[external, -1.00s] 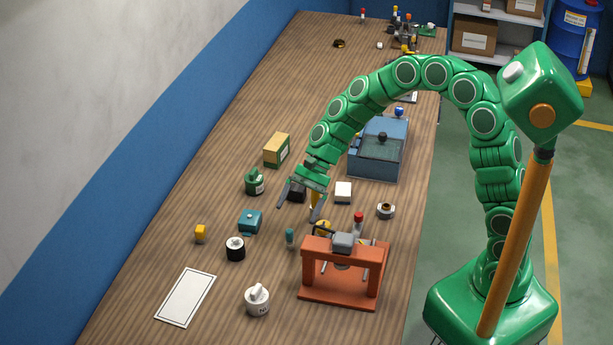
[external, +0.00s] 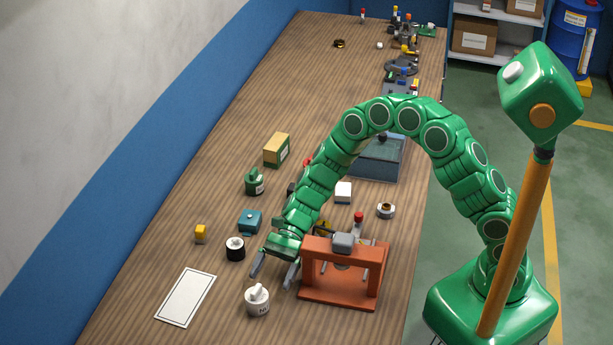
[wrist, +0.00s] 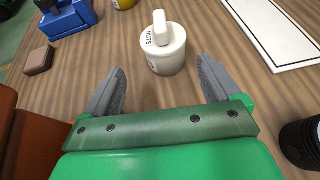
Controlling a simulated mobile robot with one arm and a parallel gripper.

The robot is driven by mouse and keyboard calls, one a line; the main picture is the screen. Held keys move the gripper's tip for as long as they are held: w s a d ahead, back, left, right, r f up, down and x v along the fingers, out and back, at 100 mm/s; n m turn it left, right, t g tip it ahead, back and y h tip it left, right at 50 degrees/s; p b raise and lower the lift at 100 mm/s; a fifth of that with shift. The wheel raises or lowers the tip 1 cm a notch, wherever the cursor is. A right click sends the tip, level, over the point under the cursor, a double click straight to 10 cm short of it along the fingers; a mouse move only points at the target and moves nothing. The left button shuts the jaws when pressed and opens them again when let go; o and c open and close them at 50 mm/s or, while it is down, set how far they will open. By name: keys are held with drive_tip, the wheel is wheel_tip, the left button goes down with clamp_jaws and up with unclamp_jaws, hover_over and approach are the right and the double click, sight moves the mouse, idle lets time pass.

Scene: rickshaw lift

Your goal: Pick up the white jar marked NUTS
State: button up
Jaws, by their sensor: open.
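The white jar marked NUTS (external: 257,302) stands upright near the front of the wooden table, with a white raised handle on its lid. It also shows in the wrist view (wrist: 164,52), upper middle, with the lettering readable. My gripper (external: 272,276) is open and empty, just behind the jar in the external view. In the wrist view my gripper's two grey fingers (wrist: 160,88) point toward the jar, which lies beyond their tips and roughly centred between them. The fingers do not appear to touch it.
An orange-red press frame (external: 340,295) stands close right of my gripper. Bare table surrounds the jar's front.

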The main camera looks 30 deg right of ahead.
sight(255, 306)
drive_tip(key=shift+x, duration=1.45)
drive_tip(key=shift+w+x, duration=0.2)
drive_tip(key=shift+x, duration=1.2)
drive_tip(key=shift+w+x, duration=0.2)
drive_tip(key=shift+x, duration=1.2)
drive_tip(key=shift+a+f, duration=0.15)
drive_tip(key=shift+f, duration=0.05)
drive_tip(key=c, duration=1.4)
drive_tip(key=shift+r, duration=0.15)
